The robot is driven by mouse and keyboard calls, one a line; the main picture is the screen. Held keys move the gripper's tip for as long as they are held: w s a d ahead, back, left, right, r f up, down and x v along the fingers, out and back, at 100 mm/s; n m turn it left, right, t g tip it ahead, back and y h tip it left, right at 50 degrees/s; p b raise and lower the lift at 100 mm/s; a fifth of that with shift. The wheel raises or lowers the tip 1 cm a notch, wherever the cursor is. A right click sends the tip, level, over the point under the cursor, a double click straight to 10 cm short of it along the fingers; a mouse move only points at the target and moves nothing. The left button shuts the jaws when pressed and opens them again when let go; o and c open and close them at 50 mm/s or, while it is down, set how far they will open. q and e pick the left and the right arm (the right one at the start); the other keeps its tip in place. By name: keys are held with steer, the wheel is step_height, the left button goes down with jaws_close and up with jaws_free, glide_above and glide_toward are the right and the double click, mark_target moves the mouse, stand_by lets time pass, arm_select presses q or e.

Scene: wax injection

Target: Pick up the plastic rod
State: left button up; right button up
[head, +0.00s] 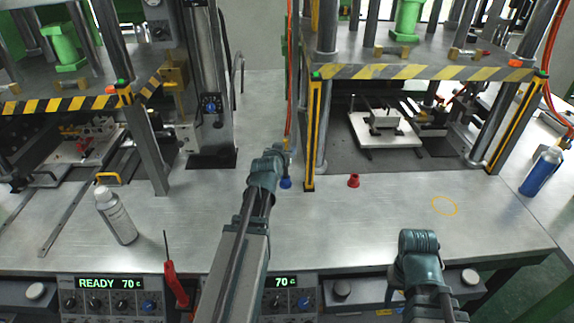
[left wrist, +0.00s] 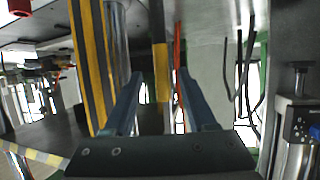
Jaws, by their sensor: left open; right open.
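I cannot pick out the plastic rod for certain in either view. A yellow upright strip (left wrist: 161,72) with a dark upper part shows between my fingers in the left wrist view. I cannot tell whether it is the rod or part of the press. My left gripper (head: 287,147) is open over the middle of the bench, by the right press's front post; its two blue fingers (left wrist: 156,88) point ahead and hold nothing. My right gripper (head: 389,294) is low at the bench's front edge, open, mostly hidden by its wrist.
A blue cap (head: 285,183), a red cap (head: 353,181) and a yellow ring (head: 444,206) lie on the bench. A striped post (head: 310,135) is close to my left gripper.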

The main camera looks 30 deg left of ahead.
arm_select(q)
steer(key=x, duration=0.2)
steer(key=b+x, duration=0.1)
steer(key=x, duration=0.2)
steer(key=shift+w+a+r+b, duration=0.1)
steer(key=shift+a+r+b, duration=0.1)
steer(key=shift+b, duration=0.1)
arm_select(e)
steer(key=shift+w+d+f, duration=0.35)
steer(key=shift+w+f, duration=0.25)
steer(key=shift+f, duration=0.2)
arm_select(q)
steer(key=shift+c, duration=0.9)
jaws_close()
